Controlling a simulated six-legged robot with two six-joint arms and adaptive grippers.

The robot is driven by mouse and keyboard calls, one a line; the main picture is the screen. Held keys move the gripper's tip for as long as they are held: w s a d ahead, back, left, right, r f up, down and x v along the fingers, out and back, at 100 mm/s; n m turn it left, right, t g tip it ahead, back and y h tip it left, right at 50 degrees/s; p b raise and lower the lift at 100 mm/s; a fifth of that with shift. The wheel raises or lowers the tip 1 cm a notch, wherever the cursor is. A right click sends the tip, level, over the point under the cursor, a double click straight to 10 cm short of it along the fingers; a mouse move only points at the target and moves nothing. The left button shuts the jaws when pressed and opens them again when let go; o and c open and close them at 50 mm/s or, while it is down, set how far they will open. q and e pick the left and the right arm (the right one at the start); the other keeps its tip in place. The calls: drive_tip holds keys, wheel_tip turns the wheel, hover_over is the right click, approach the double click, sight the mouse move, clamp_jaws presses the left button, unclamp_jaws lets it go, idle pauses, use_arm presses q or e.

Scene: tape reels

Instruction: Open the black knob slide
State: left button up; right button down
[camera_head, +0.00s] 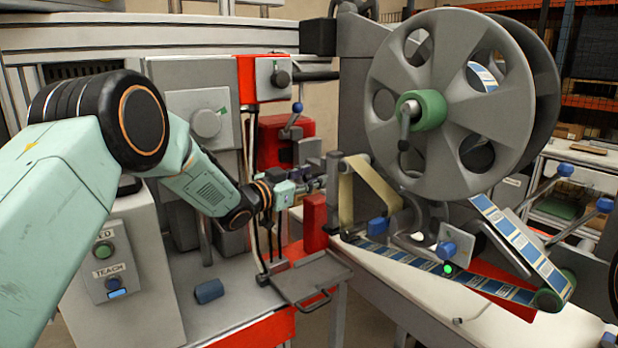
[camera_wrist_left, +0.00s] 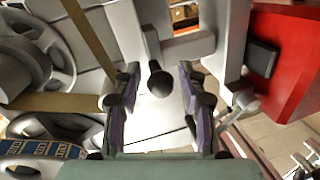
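In the left wrist view, a black knob (camera_wrist_left: 159,82) on a short stem sits between the two fingers, attached to a pale grey part. My left gripper (camera_wrist_left: 158,72) is open, with one purple-padded finger on each side of the knob and visible gaps between. In the head view, my left gripper (camera_head: 312,180) reaches toward the grey tape mechanism left of the large reel. The black knob cannot be made out there. My right gripper is in neither view.
A large grey reel (camera_head: 458,150) with a green hub stands at the right. A tan tape strip (camera_head: 372,185) and a blue label strip (camera_head: 400,260) run nearby. A red block (camera_head: 315,222) stands close below my gripper. A grey tray (camera_head: 311,279) lies in front.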

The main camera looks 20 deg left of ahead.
use_arm(q)
clamp_jaws()
idle(0.5)
drive_tip(key=w+a, duration=0.4)
drive_tip(key=a, duration=0.1)
drive_tip(key=shift+w+a+p, duration=0.2)
drive_tip(key=shift+a+p, duration=0.2)
drive_tip(key=shift+o, duration=1.2)
unclamp_jaws()
drive_tip(key=shift+d, duration=0.1)
